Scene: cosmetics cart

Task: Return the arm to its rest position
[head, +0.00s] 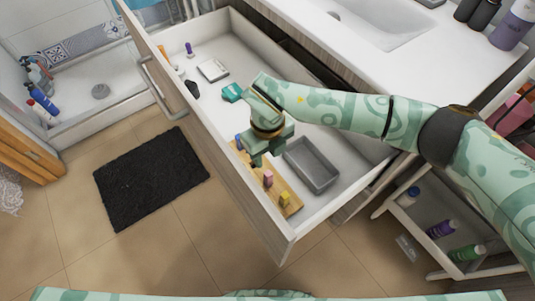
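My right arm reaches in from the right edge, over the counter and the open drawer (265,232). My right gripper (255,158) hangs over the drawer, above a wooden board and left of a grey tray. Its fingers point down and the wrist covers part of the drawer's inside. I cannot tell whether its fingers are apart, and I see nothing clearly held in them. My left gripper is not in view.
The wooden board (290,203) holds small pink and yellow items beside the grey tray (311,166). A teal item (232,92) and a white box (213,70) lie farther back. A cart (392,207) with bottles stands lower right. A black mat (150,180) lies on open floor.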

